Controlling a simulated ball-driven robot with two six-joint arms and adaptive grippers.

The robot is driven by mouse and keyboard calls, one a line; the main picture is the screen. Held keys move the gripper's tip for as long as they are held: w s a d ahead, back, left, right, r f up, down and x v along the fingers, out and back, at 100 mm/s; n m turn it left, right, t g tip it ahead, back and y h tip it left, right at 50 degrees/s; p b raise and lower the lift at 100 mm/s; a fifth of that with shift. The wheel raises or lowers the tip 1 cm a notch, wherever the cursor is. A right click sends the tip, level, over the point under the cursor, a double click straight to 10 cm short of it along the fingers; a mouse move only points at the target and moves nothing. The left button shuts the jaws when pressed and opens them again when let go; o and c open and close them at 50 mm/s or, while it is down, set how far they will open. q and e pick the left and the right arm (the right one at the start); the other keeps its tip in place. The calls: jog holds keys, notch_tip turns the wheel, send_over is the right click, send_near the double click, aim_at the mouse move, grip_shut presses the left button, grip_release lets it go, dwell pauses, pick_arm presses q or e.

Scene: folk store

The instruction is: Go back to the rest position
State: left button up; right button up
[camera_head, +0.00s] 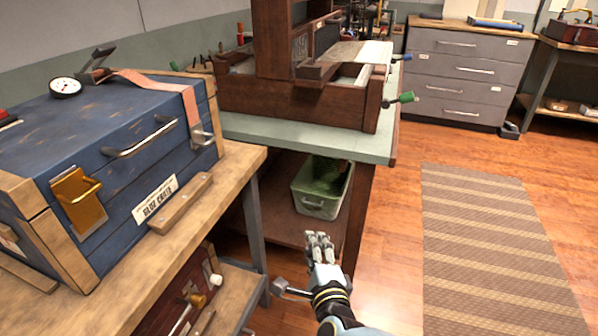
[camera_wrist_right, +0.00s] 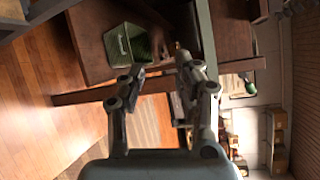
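My right gripper (camera_head: 320,236) hangs in the air in the head view, in front of the green-topped table and below its top. It also shows in the right wrist view (camera_wrist_right: 154,82), where its two fingers stand apart with nothing between them. My left gripper is not in the head view.
A blue chest (camera_head: 60,125) stands on a wooden bench (camera_head: 215,185) at left. A wooden loom-like frame (camera_head: 300,105) sits on the green-topped table (camera_head: 260,133). A green bin (camera_head: 316,207) stands on its lower shelf. A striped rug (camera_head: 480,250) lies on open floor at right.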

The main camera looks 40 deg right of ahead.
jog(key=shift+f, duration=0.1)
